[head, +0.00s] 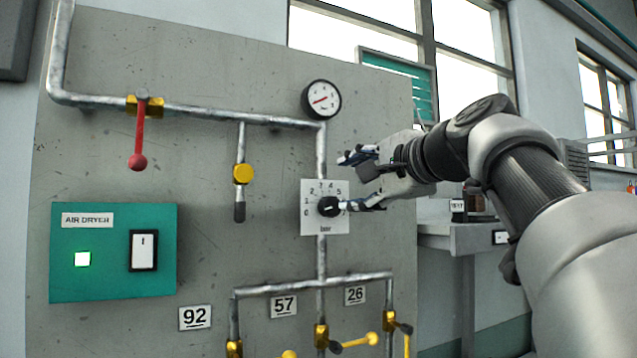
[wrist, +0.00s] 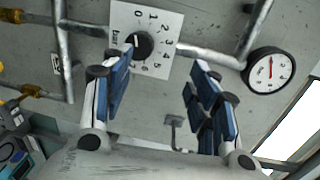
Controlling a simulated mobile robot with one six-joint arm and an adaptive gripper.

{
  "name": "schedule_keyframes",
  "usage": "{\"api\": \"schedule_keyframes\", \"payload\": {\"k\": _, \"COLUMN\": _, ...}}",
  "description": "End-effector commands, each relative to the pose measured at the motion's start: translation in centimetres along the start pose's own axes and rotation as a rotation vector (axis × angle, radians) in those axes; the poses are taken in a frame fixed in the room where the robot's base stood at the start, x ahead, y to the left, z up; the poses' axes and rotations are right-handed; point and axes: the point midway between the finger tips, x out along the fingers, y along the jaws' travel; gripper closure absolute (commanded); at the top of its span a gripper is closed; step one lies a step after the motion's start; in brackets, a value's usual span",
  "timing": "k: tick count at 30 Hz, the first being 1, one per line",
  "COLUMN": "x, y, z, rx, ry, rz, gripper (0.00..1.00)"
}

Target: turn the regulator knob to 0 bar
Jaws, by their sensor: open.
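My gripper (head: 362,180) is open, in front of the panel at the dial's right. Its lower finger reaches toward the knob's right side and its upper finger is above and right. In the wrist view my gripper (wrist: 162,66) has nothing between its fingers. Contact with the knob cannot be told.
A round gauge (head: 321,99) with a red needle sits above the dial; it also shows in the wrist view (wrist: 268,70). Pipes run above and below the dial. A red lever (head: 138,135), a yellow valve (head: 243,174) and a green air dryer box (head: 112,284) are left.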

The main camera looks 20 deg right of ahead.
Motion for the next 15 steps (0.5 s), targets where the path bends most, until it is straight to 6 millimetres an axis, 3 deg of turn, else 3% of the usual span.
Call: {"api": "schedule_keyframes", "payload": {"k": 15, "x": -3.6, "y": 0.6, "z": 0.0, "rx": 0.0, "ry": 0.002, "rz": 0.002, "gripper": 0.46}}
